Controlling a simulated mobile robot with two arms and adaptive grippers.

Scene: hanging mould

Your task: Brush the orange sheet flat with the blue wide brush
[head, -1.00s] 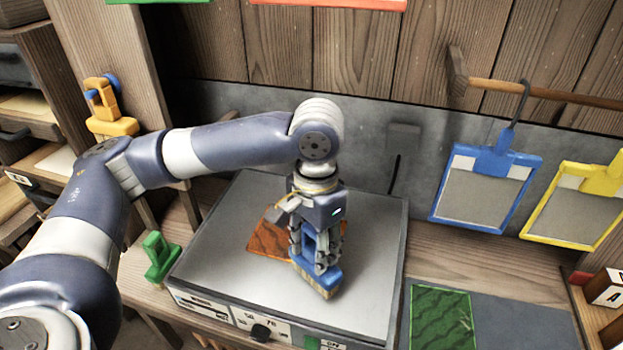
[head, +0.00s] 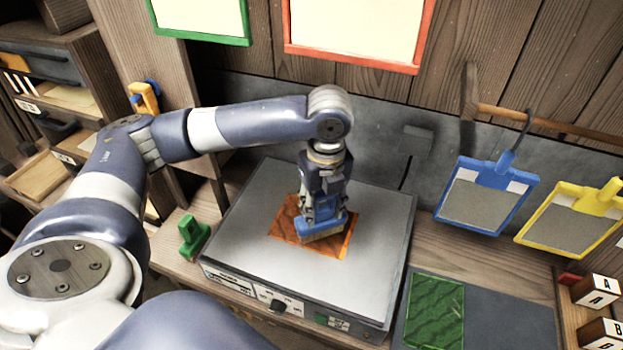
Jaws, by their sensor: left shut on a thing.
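The orange sheet (head: 285,229) lies on the grey top of the box-like plate unit (head: 375,225), with darker wavy marks across it. My left gripper (head: 324,212) points down over the sheet and is shut on the blue wide brush (head: 320,228). The brush's bristle edge is over the right-middle part of the sheet, at or very near its surface; I cannot tell whether it touches. The gripper and brush hide part of the sheet. My right gripper is not in view.
A green sheet (head: 435,311) lies on a dark mat (head: 490,320) at right. Blue (head: 487,196) and yellow (head: 575,222) framed panels hang on the right. A green-handled tool (head: 192,237) stands left of the unit. Lettered blocks (head: 596,290) sit at far right.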

